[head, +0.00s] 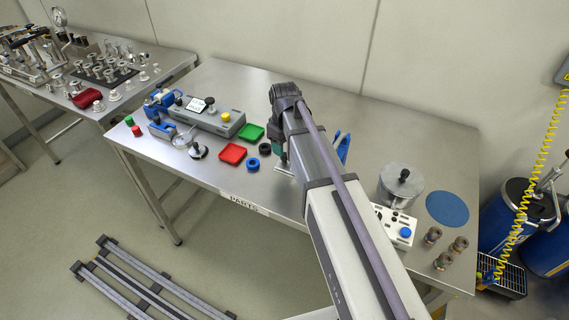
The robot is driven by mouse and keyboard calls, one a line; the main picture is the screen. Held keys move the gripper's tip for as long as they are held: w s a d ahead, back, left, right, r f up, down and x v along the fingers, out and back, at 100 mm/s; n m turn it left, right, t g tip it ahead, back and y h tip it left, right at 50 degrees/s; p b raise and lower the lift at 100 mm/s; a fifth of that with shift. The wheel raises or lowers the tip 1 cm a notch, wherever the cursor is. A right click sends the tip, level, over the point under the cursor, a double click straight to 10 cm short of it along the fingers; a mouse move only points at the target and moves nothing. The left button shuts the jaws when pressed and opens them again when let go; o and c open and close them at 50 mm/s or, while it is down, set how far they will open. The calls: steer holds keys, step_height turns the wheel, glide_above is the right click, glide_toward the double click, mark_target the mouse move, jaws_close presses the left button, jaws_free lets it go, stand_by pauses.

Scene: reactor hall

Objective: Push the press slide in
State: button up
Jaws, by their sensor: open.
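I cannot single out the press slide with certainty. A blue part (343,148) sticks out behind my arm, mostly hidden.
A red tray (232,153), a green tray (251,132) and dark and blue rings lie left of my gripper. A metal pot (401,185), a white panel with a blue button (405,232) and a blue disc (447,209) are at the right. The table's back is clear.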

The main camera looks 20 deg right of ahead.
step_height(320, 180, down, 4)
steer(key=shift+f+b, duration=0.1)
steer(key=shift+b, duration=1.05)
steer(key=shift+c, duration=0.4)
jaws_close()
